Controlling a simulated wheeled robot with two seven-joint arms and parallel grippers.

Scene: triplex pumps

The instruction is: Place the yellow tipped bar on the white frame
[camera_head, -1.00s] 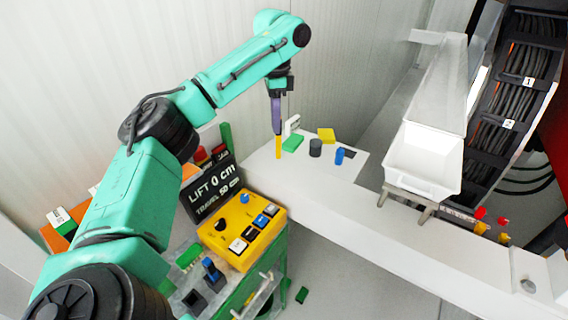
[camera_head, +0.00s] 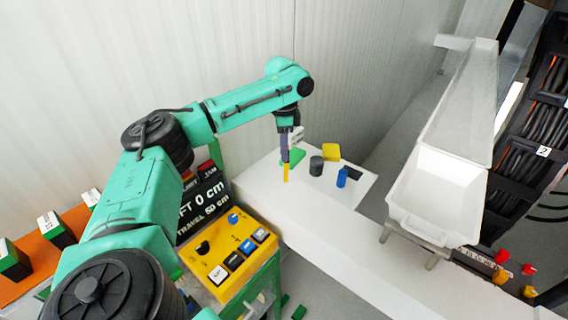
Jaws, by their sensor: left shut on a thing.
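The yellow tipped bar (camera_head: 285,158) is a slim purple upright bar with a yellow lower end. My left gripper (camera_head: 288,128), at the end of the green arm, is shut on its top. The white frame (camera_head: 350,258) is the long white beam with a wider white top at the back. The bar hangs tip down in front of that top's left part; I cannot tell whether the tip touches it. My right gripper is not in view.
On the white top stand a green block (camera_head: 293,156), a dark cylinder (camera_head: 316,166), a yellow block (camera_head: 331,152), a blue cylinder (camera_head: 342,177) and a flat black piece (camera_head: 353,172). A white bin (camera_head: 438,195) stands to the right. A yellow control box (camera_head: 232,252) is at the front.

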